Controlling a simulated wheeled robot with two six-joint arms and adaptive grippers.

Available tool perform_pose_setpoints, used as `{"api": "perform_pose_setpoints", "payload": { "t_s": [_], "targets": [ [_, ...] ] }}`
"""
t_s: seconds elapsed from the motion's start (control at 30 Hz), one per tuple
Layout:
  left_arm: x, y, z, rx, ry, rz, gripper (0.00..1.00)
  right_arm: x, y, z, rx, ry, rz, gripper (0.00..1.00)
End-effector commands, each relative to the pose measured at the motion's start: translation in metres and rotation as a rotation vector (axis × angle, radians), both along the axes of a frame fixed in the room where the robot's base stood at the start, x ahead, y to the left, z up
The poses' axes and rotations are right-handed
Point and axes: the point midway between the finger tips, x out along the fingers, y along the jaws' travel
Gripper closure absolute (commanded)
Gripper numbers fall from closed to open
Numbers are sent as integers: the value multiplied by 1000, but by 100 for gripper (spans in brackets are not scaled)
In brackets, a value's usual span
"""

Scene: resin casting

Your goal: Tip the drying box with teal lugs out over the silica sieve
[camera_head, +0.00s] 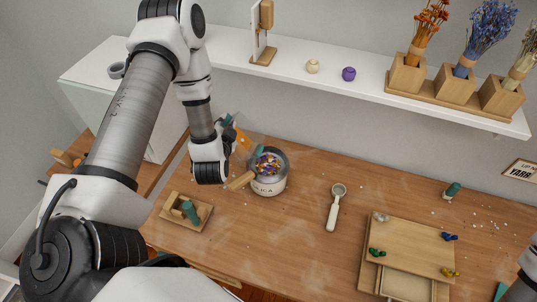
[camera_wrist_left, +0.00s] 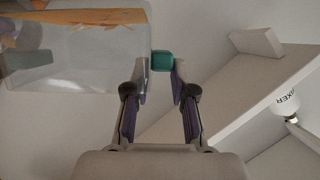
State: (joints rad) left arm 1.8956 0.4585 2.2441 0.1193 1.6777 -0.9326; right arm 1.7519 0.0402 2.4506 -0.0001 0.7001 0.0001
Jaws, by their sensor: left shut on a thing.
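The drying box is clear, with orange pieces inside and teal lugs. In the head view the drying box (camera_head: 243,137) is held tilted up beside and above the rim of the silica sieve. My left gripper (camera_wrist_left: 161,72) is shut on one teal lug (camera_wrist_left: 162,62) in the left wrist view, with the clear wall of the box (camera_wrist_left: 75,75) at the left. In the head view my wrist hides most of the fingers. The silica sieve (camera_head: 269,187) is a grey round vessel with a wooden handle, standing on the table. Purple, orange and white bits show in it.
A small wooden tray (camera_head: 207,222) with a teal-ended piece lies left of the sieve. A white scoop (camera_head: 335,208) lies to its right. A wooden board (camera_head: 410,245) with coloured clips is at front right. A white shelf (camera_head: 350,84) runs behind, holding vases.

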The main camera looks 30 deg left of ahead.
Motion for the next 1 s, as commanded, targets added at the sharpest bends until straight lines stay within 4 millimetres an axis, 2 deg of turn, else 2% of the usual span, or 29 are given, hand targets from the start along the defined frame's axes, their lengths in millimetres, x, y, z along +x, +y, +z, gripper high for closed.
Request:
{"api": "perform_pose_setpoints", "payload": {
  "t_s": [0.03, 0.1, 0.27, 0.33, 0.4, 0.57, 0.73, 1.0],
  "targets": [
    [-3, 10, -6, -82, -21, 11, 100, 0, 0, -1, 0, 0, 0, 26],
    [-5, 19, -14, -190, -47, 10, 100, -1, 0, -2, 0, 2, 0, 26],
    [-8, 32, -40, -459, -113, 6, 100, -1, 0, -6, 0, 2, 0, 26],
    [-6, 36, -60, -575, -140, 7, 100, 0, 0, -18, 0, 1, 0, 26],
    [-5, 33, -53, -583, -141, 2, 100, -1, 0, -12, 0, 3, 0, 26],
    [-5, 33, -51, -580, -140, 1, 100, -1, 0, -10, 0, 1, 0, 26],
    [-5, 33, -32, -580, -141, 1, 100, 0, 0, 3, 0, 1, 0, 26],
    [-5, 33, -23, -577, -139, 1, 100, -1, 0, -2, 0, 2, 0, 26]
  ]
}}
